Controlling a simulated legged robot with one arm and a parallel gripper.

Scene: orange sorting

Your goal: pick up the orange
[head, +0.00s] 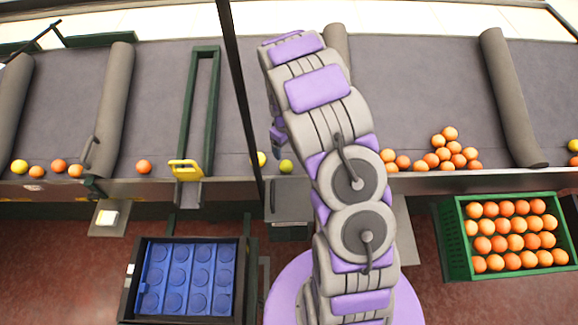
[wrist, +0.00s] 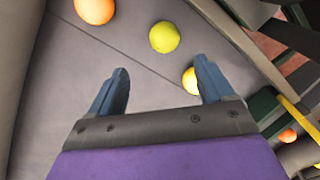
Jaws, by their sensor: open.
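In the wrist view my gripper (wrist: 161,68) is open, its two blue-grey fingers apart with nothing held between them. An orange (wrist: 94,10) lies on the grey belt beyond the left fingertip, cut by the top edge. A yellow-green ball (wrist: 164,37) lies ahead of the gap between the fingers. A yellow ball (wrist: 190,80) is partly hidden by the right finger. In the head view my arm hides most of the gripper. Single oranges (head: 144,167) and a pile of oranges (head: 450,133) lie along the belt's near edge.
A green crate (head: 452,250) full of oranges stands at the right. A black-framed tray with blue cups (head: 150,275) stands at lower left. A dark post (head: 240,90), a green frame with a yellow end (head: 185,169) and grey rollers (head: 113,100) cross the belt. The belt's middle is clear.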

